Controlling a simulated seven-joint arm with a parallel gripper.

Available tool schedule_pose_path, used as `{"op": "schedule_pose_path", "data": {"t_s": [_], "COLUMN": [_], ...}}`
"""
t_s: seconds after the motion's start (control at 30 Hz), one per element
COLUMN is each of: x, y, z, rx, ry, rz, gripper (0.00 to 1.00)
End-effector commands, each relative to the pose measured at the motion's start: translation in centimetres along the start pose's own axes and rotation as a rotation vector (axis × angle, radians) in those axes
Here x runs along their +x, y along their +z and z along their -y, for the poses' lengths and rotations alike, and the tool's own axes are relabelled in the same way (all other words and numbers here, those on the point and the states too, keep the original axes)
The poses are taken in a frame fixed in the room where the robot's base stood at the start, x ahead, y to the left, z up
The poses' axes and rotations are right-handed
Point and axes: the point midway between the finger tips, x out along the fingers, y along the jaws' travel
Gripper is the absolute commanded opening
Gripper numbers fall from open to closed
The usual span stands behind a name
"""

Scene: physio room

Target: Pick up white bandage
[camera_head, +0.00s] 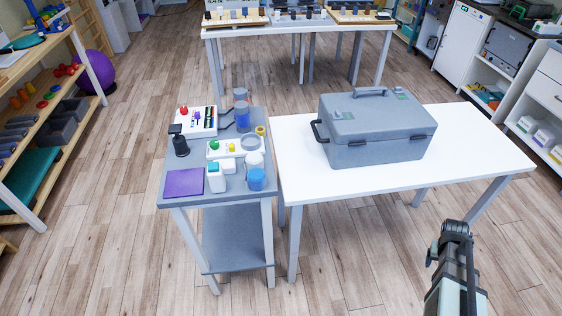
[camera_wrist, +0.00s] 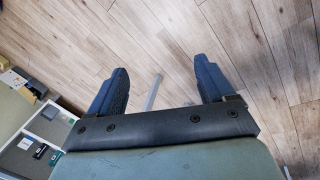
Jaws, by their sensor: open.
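A small white rounded item (camera_head: 254,160) stands on the grey cart (camera_head: 172,200), just behind a blue tub (camera_head: 257,180). It may be the white bandage, but it is too small to tell for sure. My gripper (camera_wrist: 160,78) is open and empty in the wrist view, its two dark fingers spread over bare wooden floor. In the head view my arm shows at the lower right, in front of the white table and far to the right of the cart. The bandage is not seen in the wrist view.
A large grey case (camera_head: 375,132) sits on the white table (camera_head: 310,185) beside the cart. The cart also holds a purple pad (camera_head: 184,182), a white bottle (camera_head: 214,178), a black device (camera_head: 180,145) and a blue container (camera_head: 242,117). Floor in front is free.

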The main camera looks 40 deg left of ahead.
Motion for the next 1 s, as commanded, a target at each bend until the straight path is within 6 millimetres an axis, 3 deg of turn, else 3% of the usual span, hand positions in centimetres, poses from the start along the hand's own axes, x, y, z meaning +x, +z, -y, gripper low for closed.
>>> {"op": "schedule_pose_path", "data": {"t_s": [0.03,0.47,0.73,0.87,1.0], "x": [-1.4,-15.0,-25.9,-32.6,-39.6], "y": [-2.1,-17.8,-28.4,-33.4,-36.9], "z": [-0.6,-4.2,-5.0,-3.9,0.8], "rx": [-0.005,-0.058,-0.113,-0.167,-0.275], "ry": [0.014,0.124,0.185,0.217,0.244], "rz": [-0.035,-0.366,-0.633,-0.775,-0.889], "gripper": [0.82,0.82,0.82,0.82,0.82]}}
